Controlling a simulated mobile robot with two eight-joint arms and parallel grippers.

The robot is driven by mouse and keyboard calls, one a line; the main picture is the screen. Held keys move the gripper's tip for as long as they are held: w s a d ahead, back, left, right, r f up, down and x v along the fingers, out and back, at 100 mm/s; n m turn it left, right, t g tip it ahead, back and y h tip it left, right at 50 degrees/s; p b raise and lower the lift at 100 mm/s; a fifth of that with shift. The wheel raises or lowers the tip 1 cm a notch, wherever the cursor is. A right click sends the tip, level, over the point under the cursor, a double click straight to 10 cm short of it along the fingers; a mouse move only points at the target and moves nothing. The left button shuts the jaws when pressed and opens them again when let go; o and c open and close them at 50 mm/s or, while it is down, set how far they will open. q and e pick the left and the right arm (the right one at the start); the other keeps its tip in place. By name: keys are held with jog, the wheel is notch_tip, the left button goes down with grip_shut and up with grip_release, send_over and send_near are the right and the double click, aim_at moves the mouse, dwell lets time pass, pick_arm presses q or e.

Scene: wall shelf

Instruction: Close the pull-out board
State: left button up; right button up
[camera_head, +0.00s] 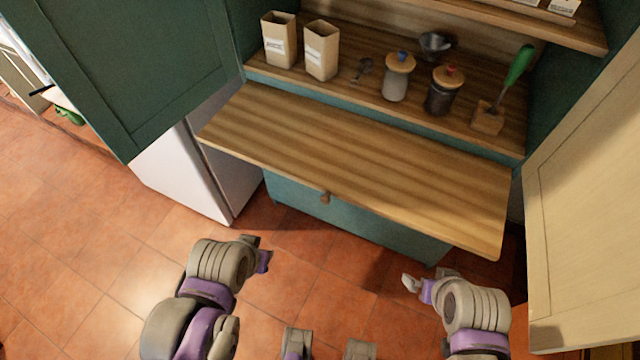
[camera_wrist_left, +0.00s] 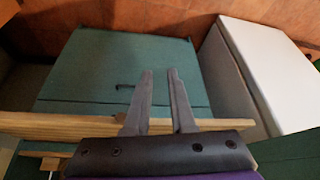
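The pull-out board (camera_head: 370,160) is a wide striped wooden panel that sticks out from the cabinet under the shelf. A small round knob (camera_head: 325,197) sits on its front edge. My left gripper (camera_head: 264,258) is below and in front of the board, left of the knob, in the head view. In the left wrist view its two fingers (camera_wrist_left: 160,72) are apart with nothing between them, and the board's edge (camera_wrist_left: 60,124) crosses behind them. My right gripper (camera_head: 412,284) is low on the right, apart from the board; its finger opening is unclear.
Paper bags (camera_head: 321,50), lidded jars (camera_head: 397,78) and a green-handled tool in a wooden block (camera_head: 487,119) stand on the shelf behind the board. An open green door (camera_head: 130,60) is at left, a cream door (camera_head: 585,200) at right. The board's top is bare.

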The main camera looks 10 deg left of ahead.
pick_arm(q)
jog(key=shift+c, duration=1.2)
jog(key=shift+f, duration=0.1)
grip_shut()
jog(key=n+t+h+b, duration=0.5)
jog(key=n+t+b, duration=0.6)
jog(key=n, duration=2.2)
send_near(238, 156)
jog(key=shift+t, duration=0.7)
jog(key=x, duration=0.4)
jog(key=f+p+x, duration=0.1)
jog(key=x, duration=0.1)
jog(key=shift+w+d, duration=0.25)
jog(key=shift+w, duration=0.05)
